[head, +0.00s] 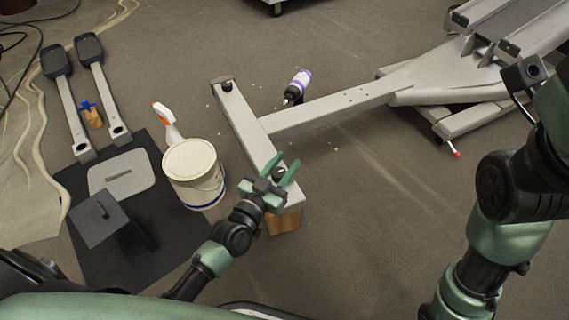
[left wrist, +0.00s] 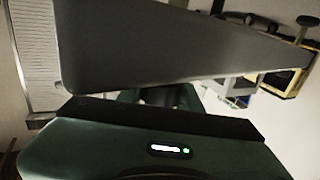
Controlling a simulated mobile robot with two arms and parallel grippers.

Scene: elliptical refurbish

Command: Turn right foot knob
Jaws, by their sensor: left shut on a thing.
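The grey foot crossbar (head: 243,125) of the elliptical lies on the floor in the head view, with a dark foot knob (head: 226,85) at its far end. My left gripper (head: 283,166) is at the crossbar's near end, its green fingers on either side of the dark near-end foot knob (head: 279,168). It is shut on that knob, which the fingers partly hide. In the left wrist view a large grey bar (left wrist: 170,50), seemingly the crossbar, fills the upper part close to the camera; the knob and fingertips cannot be made out there. My right gripper is not seen.
A wooden block (head: 284,220) supports the crossbar's near end. A white bucket (head: 194,172) and a spray bottle (head: 166,122) stand to its left, beside a dark mat (head: 80,185) with parts. A purple-labelled bottle (head: 299,85) lies right of the crossbar. Floor at lower right is clear.

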